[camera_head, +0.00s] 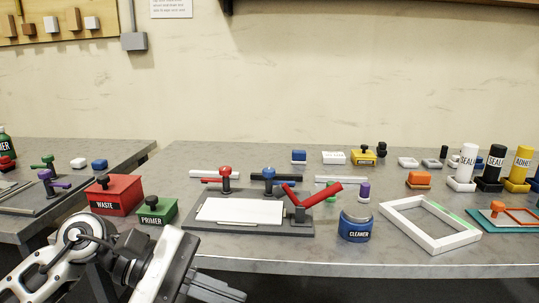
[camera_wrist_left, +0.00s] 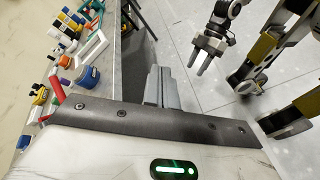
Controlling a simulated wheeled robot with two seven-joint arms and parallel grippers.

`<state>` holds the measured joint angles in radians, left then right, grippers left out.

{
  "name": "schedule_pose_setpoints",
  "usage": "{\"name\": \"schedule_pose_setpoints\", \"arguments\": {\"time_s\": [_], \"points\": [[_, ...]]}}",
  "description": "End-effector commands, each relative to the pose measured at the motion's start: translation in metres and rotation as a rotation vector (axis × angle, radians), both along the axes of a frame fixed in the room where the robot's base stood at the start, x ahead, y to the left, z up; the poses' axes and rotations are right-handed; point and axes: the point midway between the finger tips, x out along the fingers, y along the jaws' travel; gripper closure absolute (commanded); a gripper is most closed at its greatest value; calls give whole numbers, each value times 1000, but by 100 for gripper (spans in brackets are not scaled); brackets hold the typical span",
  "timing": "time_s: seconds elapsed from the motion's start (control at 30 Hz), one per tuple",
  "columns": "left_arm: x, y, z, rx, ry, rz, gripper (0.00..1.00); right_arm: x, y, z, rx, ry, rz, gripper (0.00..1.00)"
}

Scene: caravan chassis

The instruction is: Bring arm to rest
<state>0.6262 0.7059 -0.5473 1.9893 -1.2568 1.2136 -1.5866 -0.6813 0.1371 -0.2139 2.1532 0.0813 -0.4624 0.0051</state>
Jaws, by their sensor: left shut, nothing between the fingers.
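My left gripper (camera_head: 222,291) is at the bottom of the head view, in front of the workbench's front edge, with nothing in it. In the left wrist view its fingers (camera_wrist_left: 162,86) are together, beside the bench edge and over the floor. My right gripper (camera_wrist_left: 196,69) shows at the top of the left wrist view, over bare floor, away from the bench. Its two fingers stand apart with nothing visible between them. It is outside the head view.
The grey workbench (camera_head: 400,258) holds a red WASTE box (camera_head: 117,196), a green PRIMER box (camera_head: 157,211), a clamp plate with a white panel (camera_head: 240,211), a blue CLEANER tin (camera_head: 355,227) and a white frame (camera_head: 446,243). Several bottles stand at right.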

Motion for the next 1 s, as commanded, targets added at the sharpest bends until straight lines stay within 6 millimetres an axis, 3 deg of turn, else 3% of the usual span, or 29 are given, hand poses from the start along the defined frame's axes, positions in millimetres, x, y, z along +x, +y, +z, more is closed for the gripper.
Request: {"name": "schedule_pose_setpoints", "arguments": {"time_s": [0.03,0.1,0.2,0.27,0.37,0.4,0.47,0.5,0.6,0.7,0.83,1.0], "points": [[-11,-19,6,-180,230,57,100,-1,0,0,-1,3,0,53],[-13,-31,22,-424,583,150,100,-1,0,-1,-3,5,0,53],[2,-25,30,-752,1134,269,100,-2,0,-2,-5,10,1,53],[17,-11,21,-943,1480,333,100,-3,0,-3,-6,13,1,53],[37,21,-25,-1269,2070,416,100,-4,-1,-4,-8,16,1,53],[39,35,-53,-1406,2303,441,100,-4,-1,-3,-9,16,2,53],[34,51,-96,-1600,2608,460,100,-4,-1,-3,-9,16,2,53],[27,60,-123,1552,-2506,-419,100,-4,-1,-3,-10,16,2,53],[-2,73,-184,1362,-2112,-303,100,-4,-1,-2,-11,15,2,53],[-35,78,-228,1232,-1813,-222,100,-4,-1,-2,-12,14,2,53],[-66,78,-258,1137,-1578,-160,100,-4,-1,-2,-13,14,3,53],[-77,78,-268,1105,-1499,-139,100,-4,-1,-2,-13,14,3,53]]}}
